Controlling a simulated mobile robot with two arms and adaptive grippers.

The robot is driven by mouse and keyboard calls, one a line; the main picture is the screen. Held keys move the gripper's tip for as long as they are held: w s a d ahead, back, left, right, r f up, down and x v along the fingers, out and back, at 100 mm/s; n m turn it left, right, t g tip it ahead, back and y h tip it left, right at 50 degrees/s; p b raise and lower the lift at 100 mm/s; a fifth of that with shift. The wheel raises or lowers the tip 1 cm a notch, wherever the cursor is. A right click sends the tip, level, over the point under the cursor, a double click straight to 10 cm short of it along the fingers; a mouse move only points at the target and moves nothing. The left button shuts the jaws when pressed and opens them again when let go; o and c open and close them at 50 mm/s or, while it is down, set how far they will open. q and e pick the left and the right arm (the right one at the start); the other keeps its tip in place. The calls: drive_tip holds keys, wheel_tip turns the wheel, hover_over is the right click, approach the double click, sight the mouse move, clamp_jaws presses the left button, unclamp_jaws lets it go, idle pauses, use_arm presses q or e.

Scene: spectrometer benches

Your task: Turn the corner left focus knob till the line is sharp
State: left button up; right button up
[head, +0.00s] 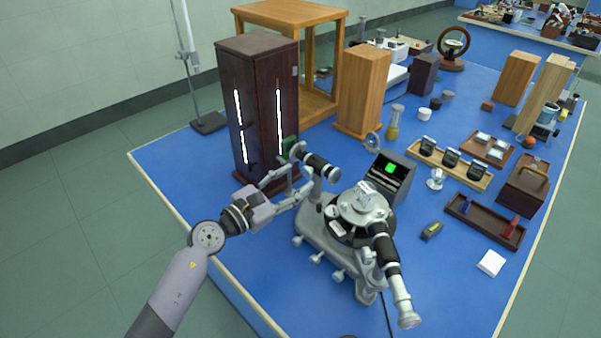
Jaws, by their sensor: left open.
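A grey spectrometer (312,228) with a round table and a prism-like clear piece on top stands at the near corner of the blue bench. Its black-and-silver collimator tube (320,166) points to the back left, and its telescope tube (387,252) points to the front right. My left gripper (298,172) is open, with its fingers reaching from the left to beside the collimator. The focus knob is too small or hidden among the fingers to make out, and I cannot tell whether they touch it. A small display (391,170) behind the spectrometer shows a green patch. My right gripper is out of view.
A tall dark cabinet (236,90) with bright slits stands close behind my left gripper. A wooden block (362,88) and a wooden frame (290,14) are farther back. Wooden trays (449,172) and a white block (491,263) are on the right. The bench's left front edge (178,213) is clear.

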sight(307, 172)
use_arm(q)
drive_tip(key=shift+x, duration=1.5)
clamp_jaws()
